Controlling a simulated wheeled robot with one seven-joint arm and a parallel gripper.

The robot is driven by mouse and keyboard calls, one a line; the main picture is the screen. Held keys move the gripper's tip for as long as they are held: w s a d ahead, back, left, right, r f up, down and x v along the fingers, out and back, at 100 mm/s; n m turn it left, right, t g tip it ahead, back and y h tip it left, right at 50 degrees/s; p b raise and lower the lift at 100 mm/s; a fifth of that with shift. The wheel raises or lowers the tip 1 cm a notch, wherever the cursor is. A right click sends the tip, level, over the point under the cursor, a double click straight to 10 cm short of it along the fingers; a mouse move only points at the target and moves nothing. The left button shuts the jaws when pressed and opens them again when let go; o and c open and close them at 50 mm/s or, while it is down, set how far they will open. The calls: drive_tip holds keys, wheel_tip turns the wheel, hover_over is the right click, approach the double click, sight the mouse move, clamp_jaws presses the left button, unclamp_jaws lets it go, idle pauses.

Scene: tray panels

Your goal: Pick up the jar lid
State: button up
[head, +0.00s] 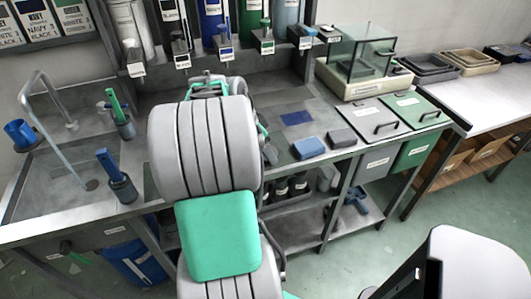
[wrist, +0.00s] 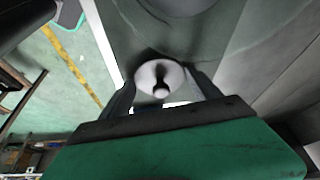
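In the wrist view, a pale round piece with a small knob, which looks like the jar lid (wrist: 147,74), lies between and just past my fingertips. Dark shadow lies around it on a grey-green surface. My gripper (wrist: 160,82) has its two dark fingers wide apart, one on each side of the pale piece. I see no clear grip on it; the contact at its edges is hard to make out. In the head view my own arm covers the fingertips and the lid.
A workbench (head: 75,160) runs across the head view. A blue block (head: 308,148) and a dark grey block (head: 344,137) lie right of my arm. A glass case (head: 357,60) stands behind them. Blue-handled tool (head: 109,165) and green-handled tool (head: 115,105) stand in cups at left.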

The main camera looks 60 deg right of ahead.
drive_tip(key=c, duration=0.9)
